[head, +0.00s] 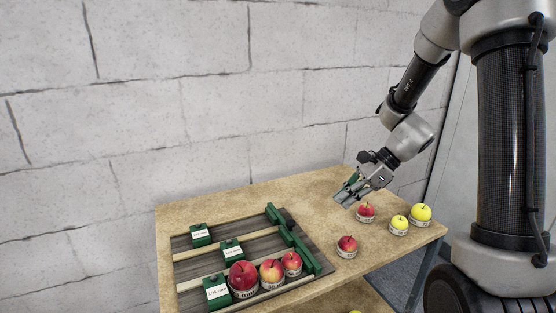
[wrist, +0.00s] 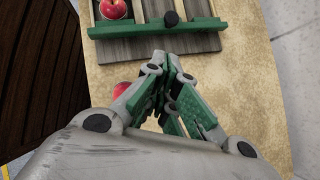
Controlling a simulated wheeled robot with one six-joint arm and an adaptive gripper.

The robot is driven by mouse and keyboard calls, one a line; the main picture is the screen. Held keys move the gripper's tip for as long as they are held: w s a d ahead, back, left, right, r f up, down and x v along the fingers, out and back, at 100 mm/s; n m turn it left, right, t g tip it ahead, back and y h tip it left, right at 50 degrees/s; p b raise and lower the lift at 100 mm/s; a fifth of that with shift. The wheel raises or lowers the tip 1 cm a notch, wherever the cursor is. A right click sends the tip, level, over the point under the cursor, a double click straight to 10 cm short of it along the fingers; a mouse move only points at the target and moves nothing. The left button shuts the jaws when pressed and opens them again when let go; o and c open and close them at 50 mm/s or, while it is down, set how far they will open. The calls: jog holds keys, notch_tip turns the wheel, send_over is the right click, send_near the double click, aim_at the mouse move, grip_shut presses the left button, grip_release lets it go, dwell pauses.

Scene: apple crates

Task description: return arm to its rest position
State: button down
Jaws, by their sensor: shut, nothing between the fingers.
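My gripper (head: 347,194) is at the end of my raised arm, above the table (head: 325,185) near a red apple (head: 366,209) in the head view. Its fingers are shut with nothing between them. In the wrist view my gripper (wrist: 165,62) has its fingertips together, pointing toward the green edge of the sorting board (wrist: 155,47). A red apple (wrist: 121,89) is partly hidden behind the left finger there.
The board (head: 311,240) has green blocks with labels and a row of red apples (head: 271,270). Another red apple (head: 347,243) and two yellow apples (head: 420,212) (head: 399,222) stand on rings at the right. A block wall (head: 200,110) rises behind the table.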

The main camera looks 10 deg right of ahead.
jog(key=s+d+r+n+g+h, duration=0.1)
jog(key=s+d+n+h, duration=0.15)
jog(key=s+n, duration=0.3)
jog(key=s+d+r+n+g+h, duration=0.1)
jog(key=s+d+r+n, duration=0.1)
jog(key=s+d+n, duration=0.3)
jog(key=s+d+r+n+t+h, duration=0.3)
jog(key=s+r+n+t+h, duration=0.1)
jog(key=s+r+n, duration=0.4)
notch_tip(320, 180, up, 4)
jog(key=s+t, duration=0.1)
jog(key=s, duration=0.1)
jog(key=shift+s+r, duration=0.25)
jog(key=shift+s, duration=0.05)
jog(key=shift+d+n+h, duration=0.1)
jog(key=shift+n+h, duration=0.15)
